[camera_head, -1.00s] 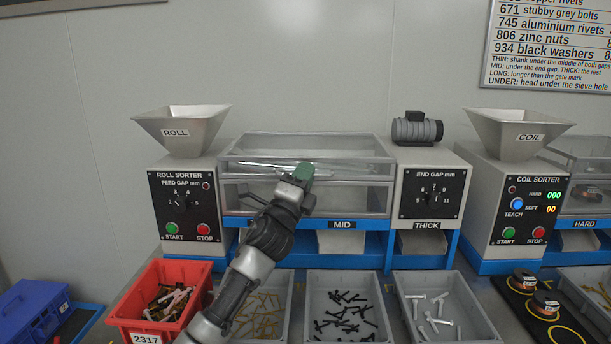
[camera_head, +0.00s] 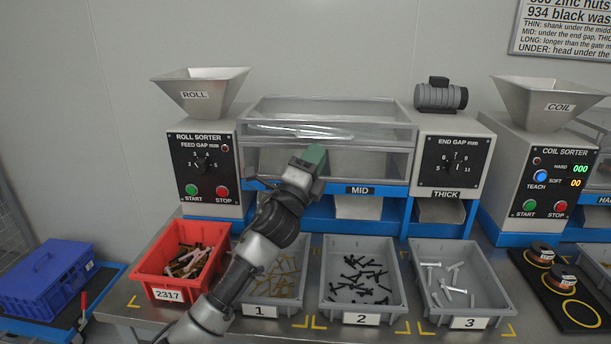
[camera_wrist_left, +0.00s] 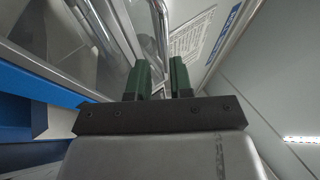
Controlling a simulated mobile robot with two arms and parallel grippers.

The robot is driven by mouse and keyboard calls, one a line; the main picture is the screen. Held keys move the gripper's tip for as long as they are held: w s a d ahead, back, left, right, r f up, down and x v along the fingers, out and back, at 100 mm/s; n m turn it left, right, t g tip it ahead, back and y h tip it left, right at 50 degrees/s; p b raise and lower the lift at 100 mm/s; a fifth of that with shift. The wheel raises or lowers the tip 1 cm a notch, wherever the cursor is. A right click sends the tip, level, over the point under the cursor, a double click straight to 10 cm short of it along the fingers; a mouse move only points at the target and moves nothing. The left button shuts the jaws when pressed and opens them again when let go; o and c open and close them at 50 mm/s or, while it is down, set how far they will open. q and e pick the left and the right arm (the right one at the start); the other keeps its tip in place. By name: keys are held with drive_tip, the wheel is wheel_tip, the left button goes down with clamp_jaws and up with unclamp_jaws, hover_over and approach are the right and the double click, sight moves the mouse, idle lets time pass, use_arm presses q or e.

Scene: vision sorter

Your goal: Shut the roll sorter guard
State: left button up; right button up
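The roll sorter guard (camera_head: 375,112) is a clear, metal-framed cover over the middle of the roll sorter. A bright bar (camera_head: 290,129) runs along its front, above a framed front section (camera_head: 375,165). I cannot tell how far the guard is open. My left gripper (camera_head: 313,158), with green fingers, is in front of the sorter, just below the bar in the head view. In the left wrist view the fingers (camera_wrist_left: 160,80) are apart with nothing clearly between them. A shiny metal bar (camera_wrist_left: 161,25) shows just beyond them; contact is unclear. My right gripper is not in view.
The roll control panel (camera_head: 203,165) and end gap panel (camera_head: 462,162) flank the guard. Below stand a red bin (camera_head: 150,278) and grey bins 1, 2 (camera_head: 398,290) and 3 with fasteners. The coil sorter (camera_head: 545,170) is at right, a blue crate (camera_head: 50,280) at left.

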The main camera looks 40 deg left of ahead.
use_arm(q)
drive_tip(key=v, duration=0.6)
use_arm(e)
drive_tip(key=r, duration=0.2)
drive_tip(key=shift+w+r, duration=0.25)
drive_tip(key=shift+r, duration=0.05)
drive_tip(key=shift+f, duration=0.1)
